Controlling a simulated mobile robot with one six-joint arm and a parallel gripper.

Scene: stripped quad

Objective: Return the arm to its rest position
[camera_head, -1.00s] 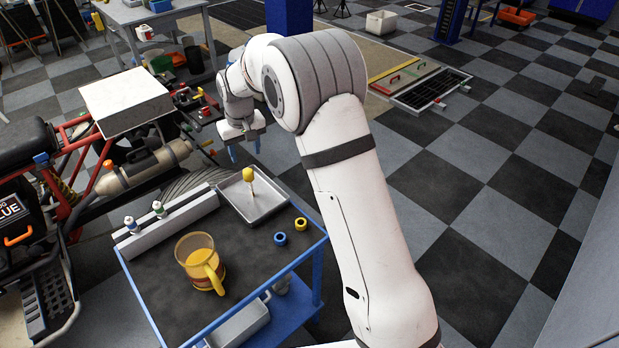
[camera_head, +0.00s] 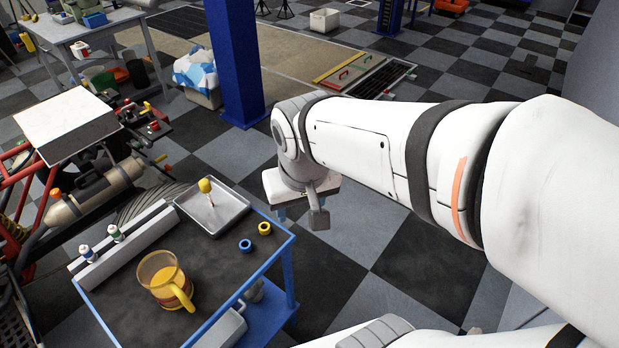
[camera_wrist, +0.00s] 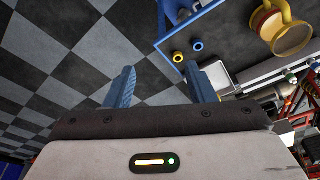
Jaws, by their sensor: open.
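My gripper shows in the wrist view (camera_wrist: 160,88) with its two blue fingers spread apart and nothing between them. In the head view my gripper (camera_head: 296,212) hangs at the end of my white arm, to the right of the cart (camera_head: 215,285); its fingers are mostly hidden behind the wrist. Nothing on the cart touches it. My arm reaches in from the right side of the head view, bent at the wrist.
On the cart are a yellow jug (camera_head: 160,282), a metal tray (camera_head: 222,215) with a yellow-topped stick (camera_head: 206,188), a blue ring (camera_head: 245,245), a yellow ring (camera_head: 264,228) and small bottles (camera_head: 114,233). A blue pillar (camera_head: 238,60) stands behind. Checkered floor right of the cart is clear.

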